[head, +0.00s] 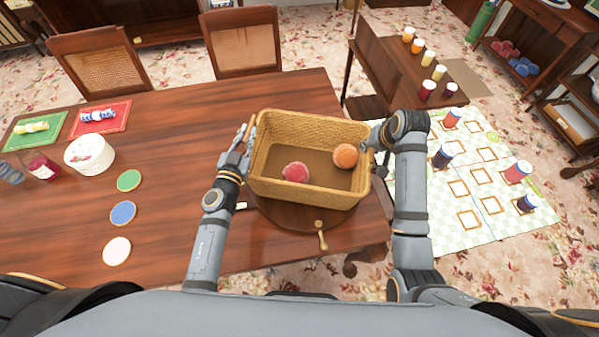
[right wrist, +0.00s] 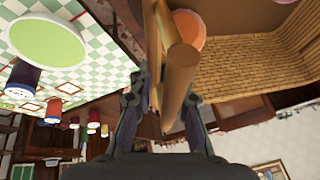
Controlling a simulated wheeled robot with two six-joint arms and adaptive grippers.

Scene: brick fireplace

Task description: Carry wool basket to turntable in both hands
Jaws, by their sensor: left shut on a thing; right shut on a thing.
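The wool basket (head: 305,192) is a tan woven box with a red ball of wool (head: 295,173) and an orange ball of wool (head: 345,156) inside. My left gripper (head: 246,135) is shut on its left end and my right gripper (head: 378,140) is shut on its right end. In the right wrist view the right gripper (right wrist: 165,100) closes on a wooden handle bar (right wrist: 180,75) of the basket. The round brown turntable (head: 300,217) shows below the basket's front edge. Whether the basket touches it or hangs just above cannot be told.
A small brass-coloured handle (head: 321,236) sticks out at the turntable's front. A checked mat with several spools (head: 470,180) lies at the right. Two chairs stand behind.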

